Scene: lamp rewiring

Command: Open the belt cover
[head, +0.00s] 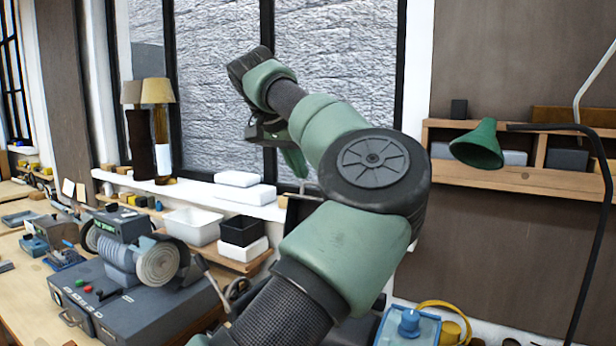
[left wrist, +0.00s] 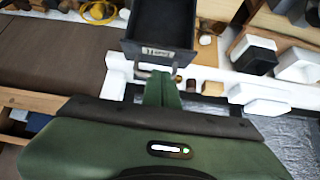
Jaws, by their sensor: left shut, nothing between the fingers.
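I cannot pick out a belt cover for certain in either view. A grey machine (head: 140,300) with a ribbed drum and coiled roll (head: 158,262) stands on the bench at the left in the head view. My left gripper (head: 293,160) is held up in front of the window, fingers pointing down, shut and empty. In the left wrist view its green fingers (left wrist: 162,90) overlap the handle of a dark, open-topped drawer (left wrist: 165,30) with a label; whether they touch cannot be told. My right gripper is in neither view.
White and black bins (head: 243,230) stand near the sill, beside stacked white blocks (head: 247,194). A green lamp (head: 477,146) on a black arm hangs at the right by a wooden shelf (head: 525,178). A blue container (head: 408,325) sits low at the right.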

